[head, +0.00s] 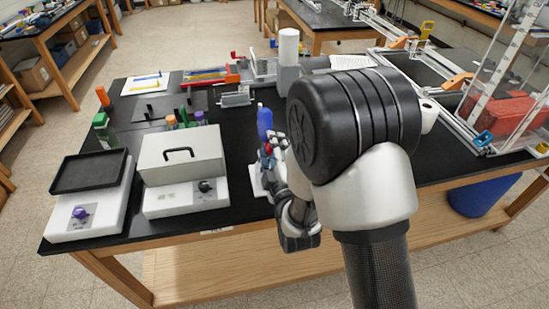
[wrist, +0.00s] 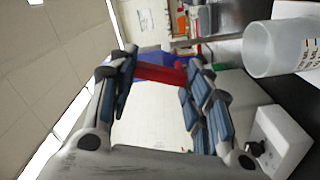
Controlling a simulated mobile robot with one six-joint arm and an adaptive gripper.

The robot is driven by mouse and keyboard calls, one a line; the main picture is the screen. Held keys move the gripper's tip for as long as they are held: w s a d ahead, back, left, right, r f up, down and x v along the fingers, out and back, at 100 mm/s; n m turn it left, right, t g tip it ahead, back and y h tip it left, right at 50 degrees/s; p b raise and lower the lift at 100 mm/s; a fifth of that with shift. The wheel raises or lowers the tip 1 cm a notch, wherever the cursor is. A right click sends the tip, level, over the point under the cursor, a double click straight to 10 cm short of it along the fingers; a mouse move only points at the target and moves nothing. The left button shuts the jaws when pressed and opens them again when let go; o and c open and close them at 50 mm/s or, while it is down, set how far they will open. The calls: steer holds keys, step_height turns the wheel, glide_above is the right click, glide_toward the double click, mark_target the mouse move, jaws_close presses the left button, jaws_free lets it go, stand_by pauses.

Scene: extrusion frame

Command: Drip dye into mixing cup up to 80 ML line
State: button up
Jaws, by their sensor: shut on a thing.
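In the wrist view, which is rolled sideways, my gripper (wrist: 160,80) is shut on a red piece (wrist: 160,74), which spans between its fingertips. I take it for part of the dye dropper; its full shape is hidden. The translucent mixing cup (wrist: 272,48) stands upright, apart from the fingers, at the picture's upper right. Dark marks show on its side, but I cannot read the 80 ML line or see liquid inside. In the head view, my gripper (head: 270,160) is low over the table's front, and I cannot make out the cup there.
A grey lidded box on a white unit (head: 185,198) and a black-topped unit (head: 85,215) stand to the left.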

steer(key=shift+s+a+r+n+b, duration=0.1)
steer(key=shift+a+n+b, duration=0.15)
steer(key=shift+n+b, duration=0.8)
steer(key=shift+a+n+b, duration=0.2)
steer(key=shift+n+b, duration=0.6)
steer(key=shift+n, duration=0.45)
steer(key=o, duration=1.1)
steer(key=shift+c, duration=0.2)
